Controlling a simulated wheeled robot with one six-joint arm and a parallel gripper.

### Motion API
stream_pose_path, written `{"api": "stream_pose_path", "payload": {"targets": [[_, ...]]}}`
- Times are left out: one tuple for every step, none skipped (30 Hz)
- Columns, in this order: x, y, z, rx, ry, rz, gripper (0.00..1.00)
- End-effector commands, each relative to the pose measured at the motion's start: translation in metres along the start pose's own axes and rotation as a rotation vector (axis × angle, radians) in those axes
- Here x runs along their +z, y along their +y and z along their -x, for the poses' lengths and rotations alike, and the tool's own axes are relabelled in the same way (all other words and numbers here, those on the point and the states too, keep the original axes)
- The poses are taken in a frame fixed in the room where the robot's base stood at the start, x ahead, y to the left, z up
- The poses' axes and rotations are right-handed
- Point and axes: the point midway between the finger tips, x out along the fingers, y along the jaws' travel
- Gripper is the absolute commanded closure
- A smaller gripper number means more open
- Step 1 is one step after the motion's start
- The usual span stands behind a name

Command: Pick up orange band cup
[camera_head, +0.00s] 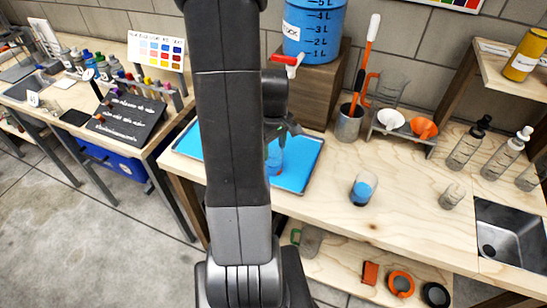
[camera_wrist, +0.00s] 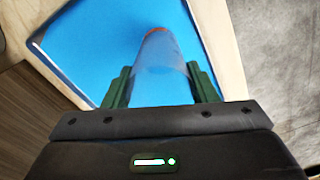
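The orange band cup (camera_wrist: 158,60) is clear, with an orange band at its far end in the wrist view. In the head view the cup (camera_head: 275,160) shows over the blue tray (camera_head: 303,170), partly hidden by my arm. My gripper (camera_wrist: 160,80) has one green finger on each side of the cup, very near its walls. I cannot tell whether the fingers press on it. In the head view my gripper (camera_head: 283,132) is just above the cup, and the fingers are small and dark there. I cannot tell whether the cup rests on the tray.
A blue liquid-filled beaker (camera_head: 362,190) stands right of the tray. A wooden box (camera_head: 310,95) with a blue tank (camera_head: 313,30) is behind. A metal holder (camera_head: 349,122) and a funnel rack (camera_head: 403,135) stand at the back. Bare bench lies in front of the rack.

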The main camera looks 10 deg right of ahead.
Motion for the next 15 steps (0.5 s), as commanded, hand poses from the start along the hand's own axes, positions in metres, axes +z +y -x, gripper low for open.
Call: {"api": "stream_pose_path", "payload": {"targets": [[0.0000,0.0000,0.0001,0.000,0.000,0.000,0.74],[0.0000,0.0000,0.0001,0.000,0.000,0.000,0.80],[-0.0001,0.0001,0.0003,0.000,0.000,0.000,0.85],[-0.0001,0.0001,0.0003,0.000,0.000,0.000,0.85],[-0.0001,0.0001,0.0003,0.000,0.000,0.000,0.85],[-0.0001,0.0001,0.0003,0.000,0.000,0.000,0.85],[-0.0001,0.0001,0.0003,0.000,0.000,0.000,0.85],[-0.0001,0.0001,0.0003,0.000,0.000,0.000,0.85],[-0.0001,0.0001,0.0004,0.000,0.000,0.000,0.85],[-0.0001,0.0001,0.0005,0.000,0.000,0.000,0.85],[-0.0001,0.0001,0.0007,0.000,0.000,0.000,0.85],[-0.0002,0.0001,0.0012,0.001,0.001,0.000,0.85],[-0.0002,0.0002,0.0016,0.001,0.001,0.000,0.85],[-0.0002,0.0002,0.0022,0.001,0.001,0.000,0.85],[-0.0002,0.0002,0.0033,0.001,0.001,0.000,0.85]]}}
